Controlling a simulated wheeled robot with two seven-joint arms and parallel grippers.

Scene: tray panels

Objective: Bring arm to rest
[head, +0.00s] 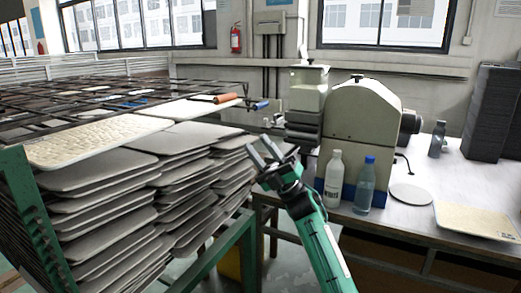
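My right gripper (264,154) shows in the middle of the head view, at the end of a green and black arm that comes up from the bottom. Its two grey fingers are spread apart with nothing between them. It is in the air, in front of the gap between the tray stack (110,215) and the workbench (395,224). My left gripper is not in the head view. The stack holds several grey trays, and a light panel with a bumpy surface (95,140) lies on top at the left.
The workbench carries a beige machine (362,125), a white bottle (333,180), a blue-capped bottle (366,188), a round disc (411,193) and a light panel (478,220). Dark stacked trays (492,112) stand at the right. A green frame (38,225) edges the tray stack.

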